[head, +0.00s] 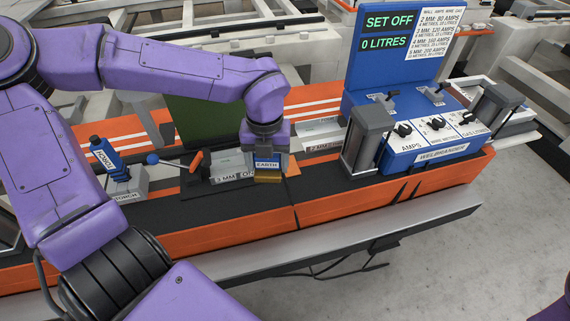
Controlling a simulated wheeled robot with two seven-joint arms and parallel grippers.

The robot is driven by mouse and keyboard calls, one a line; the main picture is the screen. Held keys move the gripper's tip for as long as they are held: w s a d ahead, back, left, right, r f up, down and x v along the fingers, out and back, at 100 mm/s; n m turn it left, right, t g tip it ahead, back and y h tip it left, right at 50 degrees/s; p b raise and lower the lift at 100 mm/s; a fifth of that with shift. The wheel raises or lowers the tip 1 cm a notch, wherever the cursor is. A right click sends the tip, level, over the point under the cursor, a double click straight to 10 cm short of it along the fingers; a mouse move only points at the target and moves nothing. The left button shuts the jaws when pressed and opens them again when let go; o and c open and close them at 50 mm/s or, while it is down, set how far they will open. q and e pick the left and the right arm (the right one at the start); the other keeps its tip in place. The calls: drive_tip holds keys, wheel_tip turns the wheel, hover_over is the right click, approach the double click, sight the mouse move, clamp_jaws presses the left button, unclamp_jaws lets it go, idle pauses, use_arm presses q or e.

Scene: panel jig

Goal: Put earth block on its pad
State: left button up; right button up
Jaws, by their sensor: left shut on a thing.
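The earth block (267,163) is blue with a white EARTH label, and a brass-coloured part (267,177) shows under it. My left gripper (266,152) points down from above and is shut on the block. The block is at the front of the dark bench top, just right of a grey plate (232,168) marked 1 MM. I cannot tell whether the block touches the surface below. The pad is not clearly made out; the gripper and block may hide it. My right gripper is not in view.
A grey torch holder with a blue torch (107,153) stands to the left. The blue welder panel (430,150), with knobs and a SET OFF display (390,32), stands right. A grey ledge (330,250) runs along the front.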

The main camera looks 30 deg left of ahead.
use_arm(q)
drive_tip(key=n, duration=0.2)
drive_tip(key=shift+s+r+n, duration=0.25)
drive_tip(key=shift+s+n, duration=0.05)
drive_tip(key=shift+n, duration=0.4)
drive_tip(key=w+a+f+p, duration=0.1)
drive_tip(key=w+f, duration=0.2)
drive_tip(key=w, duration=0.1)
drive_tip(key=w+a+f+p, duration=0.1)
drive_tip(key=w+f, duration=0.2)
drive_tip(key=w, duration=0.1)
drive_tip(key=w+a+f+p, duration=0.1)
drive_tip(key=w+a+f, duration=0.1)
drive_tip(key=w, duration=0.3)
drive_tip(key=shift+f, duration=0.8)
wheel_tip(320, 180, down, 3)
drive_tip(key=shift+w+r, duration=0.15)
drive_tip(key=shift+w+f, duration=0.1)
drive_tip(key=shift+f, duration=0.35)
